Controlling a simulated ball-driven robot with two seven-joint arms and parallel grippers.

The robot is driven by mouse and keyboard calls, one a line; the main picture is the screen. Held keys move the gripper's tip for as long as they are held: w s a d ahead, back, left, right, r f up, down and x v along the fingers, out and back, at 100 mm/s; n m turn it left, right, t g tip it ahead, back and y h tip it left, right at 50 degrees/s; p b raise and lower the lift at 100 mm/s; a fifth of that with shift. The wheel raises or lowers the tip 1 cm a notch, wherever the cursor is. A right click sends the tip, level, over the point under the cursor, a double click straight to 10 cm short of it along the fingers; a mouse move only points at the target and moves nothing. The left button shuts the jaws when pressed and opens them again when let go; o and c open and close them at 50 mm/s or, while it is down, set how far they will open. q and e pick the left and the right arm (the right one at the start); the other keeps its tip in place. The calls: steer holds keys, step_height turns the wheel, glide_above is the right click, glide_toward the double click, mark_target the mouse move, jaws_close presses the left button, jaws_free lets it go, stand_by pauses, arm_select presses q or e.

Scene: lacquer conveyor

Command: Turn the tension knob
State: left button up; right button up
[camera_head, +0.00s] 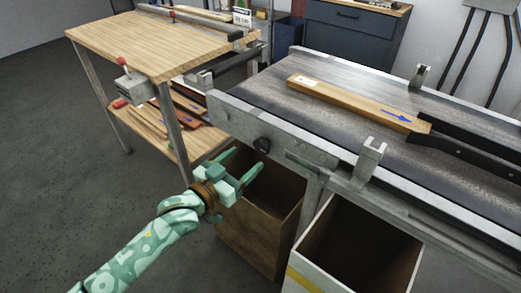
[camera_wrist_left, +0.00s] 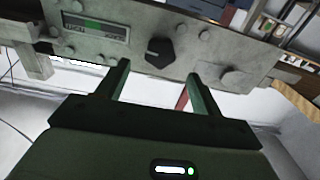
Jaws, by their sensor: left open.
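The black tension knob (camera_head: 262,145) sits on the grey metal side panel of the conveyor (camera_head: 235,118). In the left wrist view the knob (camera_wrist_left: 159,52) shows a pointed, faceted shape on the panel, with round bolt heads around it. My green left gripper (camera_head: 243,161) is open and empty, in front of and just below the knob. In the left wrist view its two fingers (camera_wrist_left: 160,70) stand apart, with the knob above and between their tips. I cannot tell any contact with the knob. My right gripper is in neither view.
A wooden plank (camera_head: 350,101) with a blue arrow lies on the dark belt. Open bins (camera_head: 262,240) stand under the conveyor, close below my left gripper. A wooden workbench (camera_head: 150,45) stands at the left. A small display plate (camera_wrist_left: 95,28) is left of the knob. The floor at left is clear.

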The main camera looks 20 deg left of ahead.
mark_target(259, 148)
arm_select(q)
steer(key=b+x, duration=0.1)
steer(key=x, duration=0.2)
steer(key=b+x, duration=0.1)
steer(key=x, duration=0.2)
steer(key=shift+w+f, duration=0.2)
steer(key=shift+w+d+r, duration=0.15)
steer(key=shift+w+d, duration=0.05)
steer(key=shift+w, duration=0.15)
steer(key=c, duration=1)
steer(key=shift+s+r+m+p, duration=0.1)
steer(key=shift+r+m+p, duration=0.3)
steer(key=shift+m+p, duration=0.8)
steer(key=shift+p, duration=0.2)
steer(key=shift+f, duration=0.4)
steer(key=o, duration=1)
